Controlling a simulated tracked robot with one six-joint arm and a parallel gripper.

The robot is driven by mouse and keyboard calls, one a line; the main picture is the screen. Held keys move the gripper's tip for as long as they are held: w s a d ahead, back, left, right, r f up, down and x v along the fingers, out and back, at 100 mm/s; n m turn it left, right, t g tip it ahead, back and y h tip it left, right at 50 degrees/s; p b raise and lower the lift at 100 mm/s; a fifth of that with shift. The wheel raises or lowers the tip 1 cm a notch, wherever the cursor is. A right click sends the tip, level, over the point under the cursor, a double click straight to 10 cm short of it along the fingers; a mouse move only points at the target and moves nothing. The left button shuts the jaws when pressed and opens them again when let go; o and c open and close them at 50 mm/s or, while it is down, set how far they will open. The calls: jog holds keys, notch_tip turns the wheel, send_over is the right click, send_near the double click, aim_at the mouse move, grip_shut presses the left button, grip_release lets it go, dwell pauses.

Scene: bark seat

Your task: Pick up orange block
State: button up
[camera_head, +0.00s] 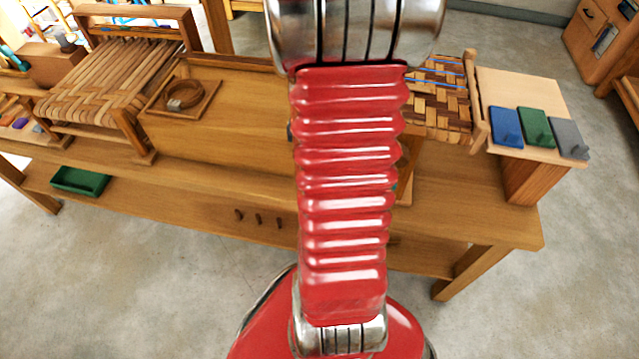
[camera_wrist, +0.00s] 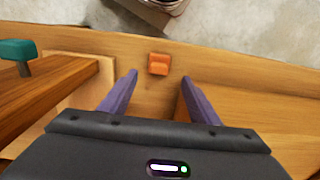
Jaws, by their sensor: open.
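The small orange block (camera_wrist: 158,64) sits on a wooden surface in the wrist view, near that surface's far edge. My gripper (camera_wrist: 160,75) is open and empty, its two purple fingers spread to either side of the block's line. The block shows just beyond the fingertips, centred between them, and nothing touches it. In the head view my red arm covers the middle of the picture, and I see neither the block nor my gripper there.
The wooden bench (camera_head: 450,205) runs across the head view. A board with blue (camera_head: 506,127), green (camera_head: 536,128) and grey (camera_head: 568,138) pieces stands at its right. A teal-topped object (camera_wrist: 18,52) and wooden parts lie left of my fingers in the wrist view.

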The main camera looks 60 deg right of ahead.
jog(key=shift+f, duration=0.9)
jog(key=shift+f, duration=0.1)
jog(key=shift+f, duration=3.05)
jog(key=shift+c, duration=0.4)
jog(key=c, duration=1.1)
